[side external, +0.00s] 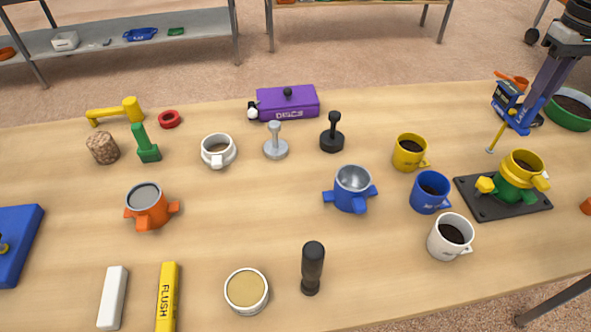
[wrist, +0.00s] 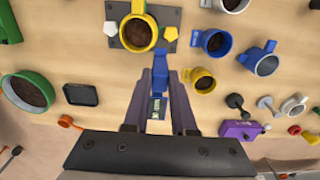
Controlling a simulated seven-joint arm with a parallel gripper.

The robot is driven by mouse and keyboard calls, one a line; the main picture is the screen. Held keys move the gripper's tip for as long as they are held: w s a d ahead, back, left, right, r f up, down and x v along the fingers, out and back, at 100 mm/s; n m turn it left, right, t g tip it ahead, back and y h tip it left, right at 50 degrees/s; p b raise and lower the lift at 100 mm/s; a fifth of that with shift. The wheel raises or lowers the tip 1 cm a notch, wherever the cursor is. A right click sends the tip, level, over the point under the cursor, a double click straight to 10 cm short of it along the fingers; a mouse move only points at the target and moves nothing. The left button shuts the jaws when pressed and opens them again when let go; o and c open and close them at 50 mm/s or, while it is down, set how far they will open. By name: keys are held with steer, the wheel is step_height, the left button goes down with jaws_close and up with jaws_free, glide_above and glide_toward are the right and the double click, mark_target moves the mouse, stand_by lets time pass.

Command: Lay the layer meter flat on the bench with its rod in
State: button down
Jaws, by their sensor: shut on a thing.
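The layer meter (side external: 508,103) is a blue body with a small display and a yellow rod (side external: 499,137). The rod sticks out downward and to the left, ending in a small pale foot. My gripper (wrist: 158,78) is shut on the blue body, which also shows between the fingers in the wrist view (wrist: 159,87). The meter is tilted at the right of the bench (side external: 270,190), behind the green and yellow mould. I cannot tell whether the rod's foot touches the bench. Part of the body is hidden by my fingers.
The mould (side external: 516,185) stands on a black plate (side external: 480,206). Yellow (side external: 408,153), blue (side external: 429,193) and white (side external: 447,240) cups stand left of it. A green bowl of soil (side external: 571,122) is at the far right. A purple box (side external: 288,102) stands at the back.

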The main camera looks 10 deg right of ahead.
step_height(320, 180, up, 9)
steer(key=shift+f, duration=0.2)
steer(key=s+d, duration=0.5)
steer(key=d, duration=0.4)
steer(key=s+d, duration=0.5)
steer(key=d, duration=0.5)
steer(key=w+d+f, duration=0.3)
steer(key=w+f, duration=0.3)
steer(key=f, duration=0.3)
steer(key=w+d+f, duration=0.4)
steer(key=w+f, duration=0.2)
steer(key=f, duration=0.3)
